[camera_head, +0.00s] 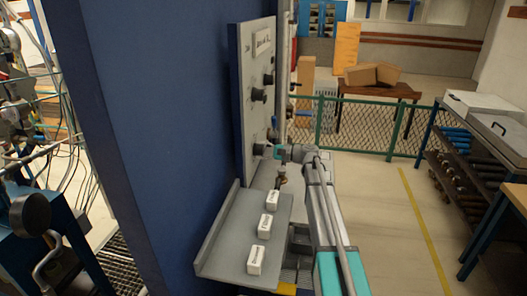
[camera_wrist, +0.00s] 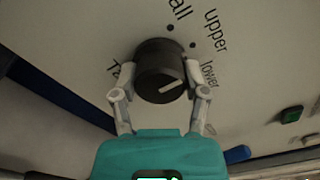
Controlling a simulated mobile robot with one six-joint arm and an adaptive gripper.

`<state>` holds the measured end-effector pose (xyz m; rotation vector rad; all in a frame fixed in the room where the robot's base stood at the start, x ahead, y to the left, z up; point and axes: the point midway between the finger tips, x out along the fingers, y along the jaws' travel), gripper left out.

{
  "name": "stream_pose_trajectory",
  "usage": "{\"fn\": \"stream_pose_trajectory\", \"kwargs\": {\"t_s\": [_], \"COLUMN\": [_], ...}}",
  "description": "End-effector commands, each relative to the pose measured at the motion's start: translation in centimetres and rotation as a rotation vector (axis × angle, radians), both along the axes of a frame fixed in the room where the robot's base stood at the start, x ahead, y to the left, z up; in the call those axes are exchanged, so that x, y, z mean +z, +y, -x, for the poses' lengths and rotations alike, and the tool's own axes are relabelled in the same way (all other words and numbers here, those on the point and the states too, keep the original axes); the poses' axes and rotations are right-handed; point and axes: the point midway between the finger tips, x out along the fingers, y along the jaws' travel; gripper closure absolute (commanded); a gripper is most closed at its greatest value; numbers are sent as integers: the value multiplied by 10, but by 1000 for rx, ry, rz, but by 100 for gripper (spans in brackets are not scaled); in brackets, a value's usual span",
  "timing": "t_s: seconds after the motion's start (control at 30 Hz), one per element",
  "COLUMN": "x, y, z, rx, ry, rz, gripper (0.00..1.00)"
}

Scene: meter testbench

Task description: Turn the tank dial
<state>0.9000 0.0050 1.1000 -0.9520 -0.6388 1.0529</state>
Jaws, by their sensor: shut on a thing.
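The tank dial (camera_wrist: 158,68) is a round black knob with a pale pointer line, on a light panel. In the wrist view the printed words "all", "upper" and "lower" stand around it, and a label at its left is partly hidden. The pointer line slants toward the right, near "lower". My gripper (camera_wrist: 160,85) has one finger on each side of the knob and is shut on it. In the head view my gripper (camera_head: 268,150) is at the lower part of the upright panel (camera_head: 262,70); the dial there is mostly hidden by it.
Other black knobs (camera_head: 258,95) sit higher on the panel. A grey shelf (camera_head: 215,262) below holds white labelled blocks (camera_head: 265,226). A blue wall (camera_head: 150,120) stands left; a green fence (camera_head: 360,125) is behind.

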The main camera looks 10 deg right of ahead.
Motion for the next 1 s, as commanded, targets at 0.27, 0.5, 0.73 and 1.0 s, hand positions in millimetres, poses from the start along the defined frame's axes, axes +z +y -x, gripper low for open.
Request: {"fn": "stream_pose_trajectory", "kwargs": {"t_s": [0.27,0.5,0.73,1.0], "x": [-1,-1,-1,0], "y": [4,5,5,4], "z": [1,1,1,1], "rx": [8,9,9,8], "ry": [-181,-374,-529,-627], "rz": [79,157,220,259], "gripper": [89,89,89,89]}}
